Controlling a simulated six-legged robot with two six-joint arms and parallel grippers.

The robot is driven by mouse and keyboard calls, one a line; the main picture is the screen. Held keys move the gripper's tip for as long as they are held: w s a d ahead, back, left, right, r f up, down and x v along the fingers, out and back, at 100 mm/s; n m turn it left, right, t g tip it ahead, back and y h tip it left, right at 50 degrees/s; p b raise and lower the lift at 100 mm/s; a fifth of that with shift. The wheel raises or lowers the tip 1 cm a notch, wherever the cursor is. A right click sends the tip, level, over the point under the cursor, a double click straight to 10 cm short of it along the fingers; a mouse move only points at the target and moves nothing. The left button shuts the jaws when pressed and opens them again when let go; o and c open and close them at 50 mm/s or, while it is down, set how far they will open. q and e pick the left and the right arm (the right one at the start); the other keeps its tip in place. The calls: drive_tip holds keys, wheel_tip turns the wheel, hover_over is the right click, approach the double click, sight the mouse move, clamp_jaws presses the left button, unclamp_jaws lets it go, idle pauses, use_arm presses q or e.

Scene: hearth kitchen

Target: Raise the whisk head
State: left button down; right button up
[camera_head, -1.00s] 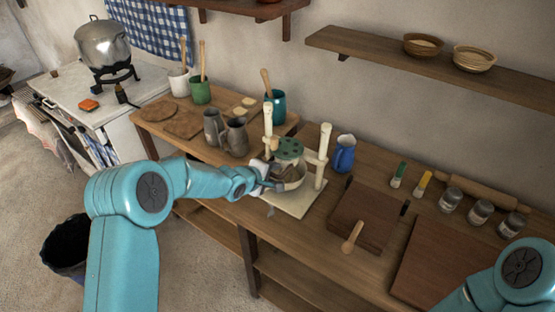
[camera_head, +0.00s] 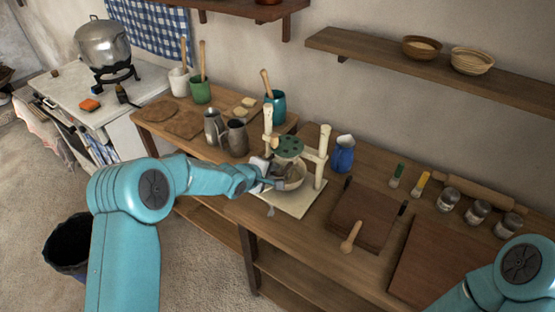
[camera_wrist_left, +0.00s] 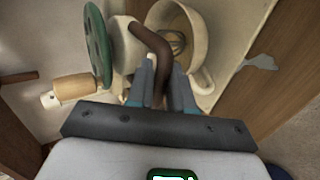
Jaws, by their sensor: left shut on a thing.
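The whisk stand (camera_head: 323,155) is a cream frame with two posts on a pale base, standing on the wooden counter. It carries a green disc (camera_head: 288,147), which also shows in the left wrist view (camera_wrist_left: 97,48). A cream bowl (camera_head: 297,180) sits below the disc, and wire whisk loops (camera_wrist_left: 177,42) show inside it in the left wrist view. My left gripper (camera_head: 277,184) is at the bowl's near left side. Its fingers (camera_wrist_left: 160,88) are shut on a dark brown curved handle (camera_wrist_left: 157,45) beside the disc. My right gripper is out of frame.
A teal pot (camera_head: 276,108) is behind. A brown board (camera_head: 365,217) with a wooden tool (camera_head: 351,236) lies to the right. A shelf (camera_head: 430,75) overhangs the counter.

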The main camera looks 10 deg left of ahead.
use_arm(q)
drive_tip(key=shift+r+p, duration=0.65)
drive_tip(key=shift+r, duration=0.2)
drive_tip(key=shift+r+p, duration=0.3)
drive_tip(key=shift+r, duration=2.05)
drive_tip(key=c, duration=1)
unclamp_jaws()
drive_tip(key=v, duration=0.7)
drive_tip(key=shift+w, duration=0.1)
drive_tip(key=shift+f, duration=0.1)
